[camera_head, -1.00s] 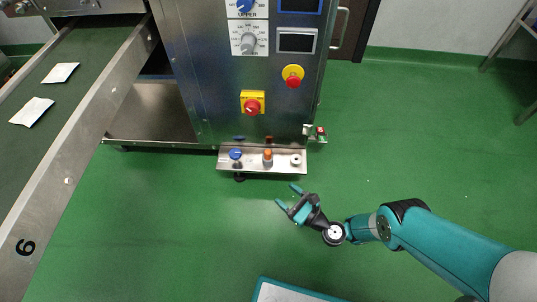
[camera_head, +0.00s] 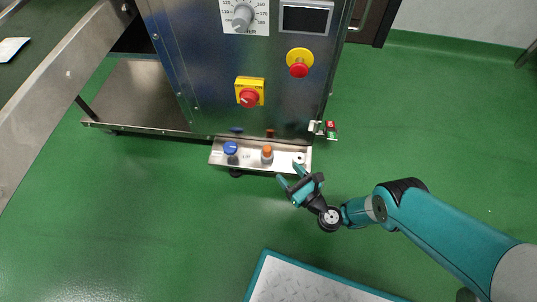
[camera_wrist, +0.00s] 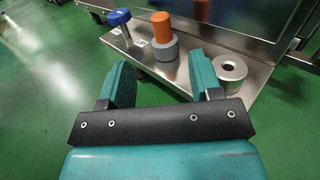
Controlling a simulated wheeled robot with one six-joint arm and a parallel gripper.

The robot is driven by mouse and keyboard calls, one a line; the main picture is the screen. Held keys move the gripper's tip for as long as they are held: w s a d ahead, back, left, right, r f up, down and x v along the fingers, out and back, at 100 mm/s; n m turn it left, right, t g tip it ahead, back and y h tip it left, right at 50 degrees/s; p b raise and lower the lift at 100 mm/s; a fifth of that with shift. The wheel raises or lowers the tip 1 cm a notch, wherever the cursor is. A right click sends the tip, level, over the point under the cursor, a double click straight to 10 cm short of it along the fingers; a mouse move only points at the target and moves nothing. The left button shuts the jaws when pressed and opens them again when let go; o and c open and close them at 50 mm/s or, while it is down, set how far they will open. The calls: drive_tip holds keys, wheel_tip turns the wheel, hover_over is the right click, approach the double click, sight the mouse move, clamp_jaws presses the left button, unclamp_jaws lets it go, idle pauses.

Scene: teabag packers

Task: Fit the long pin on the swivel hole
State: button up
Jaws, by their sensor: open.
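A blue-headed pin (camera_head: 230,147) with a thin metal shaft stands on the left of a narrow metal shelf (camera_wrist: 190,77). An orange-topped cylinder (camera_head: 267,151) sits in a grey collar (camera_wrist: 165,48) in the middle of the shelf. A round metal ring with a central hole (camera_wrist: 230,67) is at the shelf's right end. I cannot tell for sure which piece is the long pin or the swivel hole. My gripper (camera_head: 289,174) is open and empty at the shelf's front edge, near the ring. In the wrist view the orange cylinder shows beyond the gap between my fingers.
The steel machine cabinet (camera_head: 215,75) rises behind the shelf, with a red knob (camera_head: 249,97) and a red stop button (camera_head: 299,68). A small bracket (camera_head: 323,129) juts out at its right corner. A teal-edged panel (camera_head: 300,285) is at the bottom. Green floor is clear around.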

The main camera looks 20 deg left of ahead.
sight(269, 153)
drive_tip(key=b+x, duration=0.1)
drive_tip(key=b, duration=0.1)
drive_tip(key=b+x, duration=0.4)
drive_tip(key=shift+a+f, duration=0.1)
drive_tip(key=shift+f, duration=0.3)
drive_tip(key=shift+w+a+r+b, duration=0.35)
drive_tip(key=shift+w+a+b, duration=0.15)
drive_tip(key=shift+b, duration=0.7)
drive_tip(key=shift+b+x, duration=0.9)
drive_tip(key=shift+b, duration=0.05)
drive_tip(key=b, duration=0.3)
drive_tip(key=shift+w+a+f, duration=0.1)
drive_tip(key=shift+a+f, duration=0.1)
drive_tip(key=shift+f, duration=0.2)
drive_tip(key=b, duration=0.2)
drive_tip(key=shift+w+a+b, duration=0.1)
drive_tip(key=shift+a+b, duration=0.05)
drive_tip(key=shift+b, duration=0.25)
drive_tip(key=b, duration=0.4)
drive_tip(key=shift+a, duration=0.15)
drive_tip(key=shift+w+a+r+b, duration=0.1)
drive_tip(key=shift+a+r+b, duration=0.1)
drive_tip(key=shift+r+b, duration=0.1)
drive_tip(key=shift+b+x, duration=0.3)
drive_tip(key=shift+x, duration=0.6)
drive_tip(key=shift+r, duration=0.15)
